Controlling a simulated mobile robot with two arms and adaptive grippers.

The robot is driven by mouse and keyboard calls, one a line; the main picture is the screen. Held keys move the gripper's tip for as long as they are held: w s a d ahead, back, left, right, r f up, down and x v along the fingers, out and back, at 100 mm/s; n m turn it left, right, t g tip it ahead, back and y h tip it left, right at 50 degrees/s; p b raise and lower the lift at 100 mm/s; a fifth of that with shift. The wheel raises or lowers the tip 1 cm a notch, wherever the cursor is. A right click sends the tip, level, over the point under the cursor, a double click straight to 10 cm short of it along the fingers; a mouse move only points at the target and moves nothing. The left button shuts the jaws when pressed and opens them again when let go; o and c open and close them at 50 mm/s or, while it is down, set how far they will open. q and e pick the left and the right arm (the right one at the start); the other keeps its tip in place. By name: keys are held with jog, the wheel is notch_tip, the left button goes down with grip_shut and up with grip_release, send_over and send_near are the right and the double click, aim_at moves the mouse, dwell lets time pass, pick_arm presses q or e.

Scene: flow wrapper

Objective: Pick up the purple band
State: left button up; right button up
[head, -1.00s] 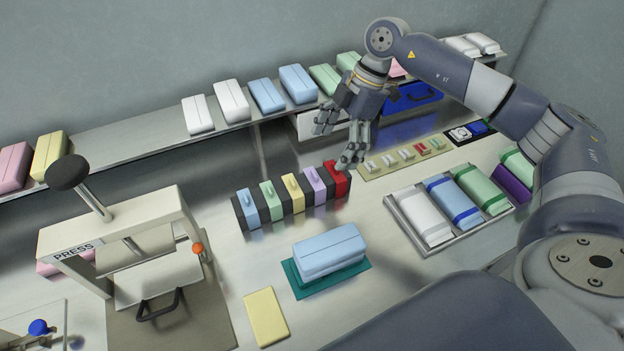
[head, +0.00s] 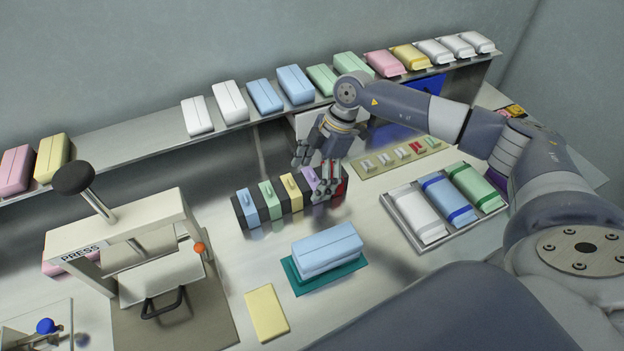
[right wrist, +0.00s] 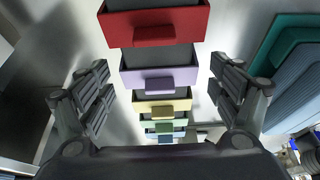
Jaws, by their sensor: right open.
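The purple band (head: 309,181) is in a row of coloured bands on a black holder (head: 240,212), between the yellow band (head: 291,192) and the red band (head: 342,186). My right gripper (head: 312,177) is open and empty, just above the purple band, and its fingers partly hide the purple and red bands. In the right wrist view the purple band (right wrist: 132,80), with its raised tab, lies between the two spread finger pairs (right wrist: 160,82), with a gap on both sides. My left gripper is not in view.
A light blue pack (head: 327,247) on a teal mat (head: 298,283) lies in front of the holder. A tray (head: 398,216) of banded packs is at right, the press (head: 120,225) at left. A shelf (head: 120,142) with packs runs behind.

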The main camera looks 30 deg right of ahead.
jog(key=c, duration=0.7)
